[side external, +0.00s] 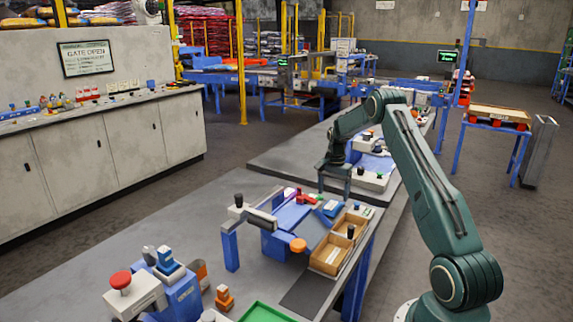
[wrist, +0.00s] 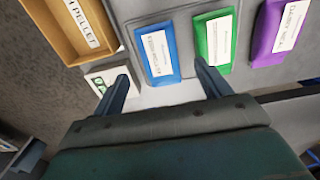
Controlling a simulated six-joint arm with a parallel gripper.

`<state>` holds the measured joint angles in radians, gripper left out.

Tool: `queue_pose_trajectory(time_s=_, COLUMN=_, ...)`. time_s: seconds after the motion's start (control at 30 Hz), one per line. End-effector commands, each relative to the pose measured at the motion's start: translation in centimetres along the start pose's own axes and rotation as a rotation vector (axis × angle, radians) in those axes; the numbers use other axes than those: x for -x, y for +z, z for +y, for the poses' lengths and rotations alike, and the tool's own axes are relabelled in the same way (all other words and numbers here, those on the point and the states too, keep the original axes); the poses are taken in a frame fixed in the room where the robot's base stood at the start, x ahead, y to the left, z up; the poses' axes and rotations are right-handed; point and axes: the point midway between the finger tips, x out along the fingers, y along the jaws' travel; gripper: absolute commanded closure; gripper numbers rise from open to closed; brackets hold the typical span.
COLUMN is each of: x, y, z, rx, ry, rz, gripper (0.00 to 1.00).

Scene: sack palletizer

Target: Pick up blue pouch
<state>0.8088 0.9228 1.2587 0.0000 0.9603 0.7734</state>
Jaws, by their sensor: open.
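The blue pouch (wrist: 157,42) with a white label lies flat on a grey surface in the wrist view, between my two fingers and just beyond their tips. My gripper (wrist: 161,74) is open, with nothing between its fingers. In the side view my gripper (side external: 334,188) points down above the far part of the near bench. A small blue patch (side external: 333,209) just below it there looks like the same pouch. A green pouch (wrist: 214,42) lies right of the blue one, close to my right finger, and a purple pouch (wrist: 281,30) lies farther right.
A wooden tray (wrist: 60,14) labelled PELLET is left of the blue pouch. A small white box with a green display (wrist: 97,78) is partly behind my left finger. In the side view, an orange knob (side external: 298,244) and blue frame parts (side external: 230,248) stand on the bench.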

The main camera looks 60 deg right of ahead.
Motion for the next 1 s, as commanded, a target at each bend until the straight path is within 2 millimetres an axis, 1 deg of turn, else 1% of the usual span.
queue_pose_trajectory(time_s=0.03, x=-0.5, y=0.0, z=0.0, rx=0.000, ry=0.001, rz=-0.001, gripper=0.24)
queue_pose_trajectory(time_s=0.13, x=-1.0, y=0.0, z=0.0, rx=0.000, ry=0.000, rz=0.000, gripper=0.24)
queue_pose_trajectory(time_s=0.47, x=-1.6, y=0.0, z=0.0, rx=0.000, ry=0.001, rz=-0.001, gripper=0.24)
queue_pose_trajectory(time_s=0.57, x=-2.4, y=0.0, z=0.1, rx=0.000, ry=0.001, rz=-0.002, gripper=0.24)
queue_pose_trajectory(time_s=0.8, x=-5.2, y=-0.1, z=0.1, rx=0.000, ry=0.001, rz=-0.001, gripper=0.24)
queue_pose_trajectory(time_s=1.0, x=-6.3, y=-0.1, z=0.1, rx=0.000, ry=0.000, rz=0.000, gripper=0.24)
